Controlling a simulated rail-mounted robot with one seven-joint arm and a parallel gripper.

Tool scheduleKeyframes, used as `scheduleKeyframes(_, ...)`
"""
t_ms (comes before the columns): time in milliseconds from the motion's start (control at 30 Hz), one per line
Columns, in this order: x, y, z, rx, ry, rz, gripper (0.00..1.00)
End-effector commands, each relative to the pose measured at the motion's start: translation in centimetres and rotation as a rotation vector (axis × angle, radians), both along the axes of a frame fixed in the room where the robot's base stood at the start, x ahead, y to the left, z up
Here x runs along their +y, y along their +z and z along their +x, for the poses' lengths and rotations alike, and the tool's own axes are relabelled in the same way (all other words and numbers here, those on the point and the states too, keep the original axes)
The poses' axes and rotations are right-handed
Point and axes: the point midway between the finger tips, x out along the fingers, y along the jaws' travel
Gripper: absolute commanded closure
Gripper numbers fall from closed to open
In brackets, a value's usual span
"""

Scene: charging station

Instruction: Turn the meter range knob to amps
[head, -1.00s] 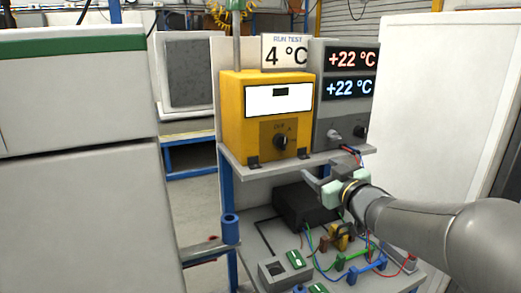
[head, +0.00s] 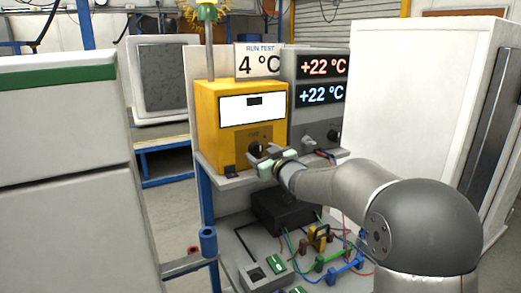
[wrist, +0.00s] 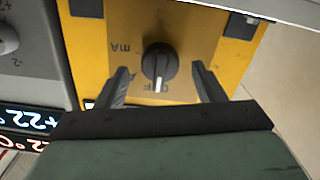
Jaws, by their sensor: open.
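The yellow meter (head: 207,125) stands on the shelf, with a white display on its front. Its black round range knob (head: 256,149) is below the display and partly covered by my gripper (head: 265,160). In the wrist view, which is upside down, the knob (wrist: 159,62) has a white mark that points at the OFF label (wrist: 157,87).
A grey unit (head: 305,125) with two +22 °C displays and its own knobs stands right of the meter. A "RUN TEST 4 °C" sign (head: 258,62) is above. Below the shelf (head: 236,181) are a black box (head: 280,209) and coloured wires.

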Motion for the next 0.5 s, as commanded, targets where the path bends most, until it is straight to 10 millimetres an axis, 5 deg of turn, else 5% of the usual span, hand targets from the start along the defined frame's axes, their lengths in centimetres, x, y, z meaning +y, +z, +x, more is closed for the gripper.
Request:
scheduleKeyframes(433,0.72,-0.02,1.09,-0.001,0.0,0.001,0.37)
scheduleKeyframes(500,0.71,-0.01,1.09,0.0,0.0,0.0,0.54)
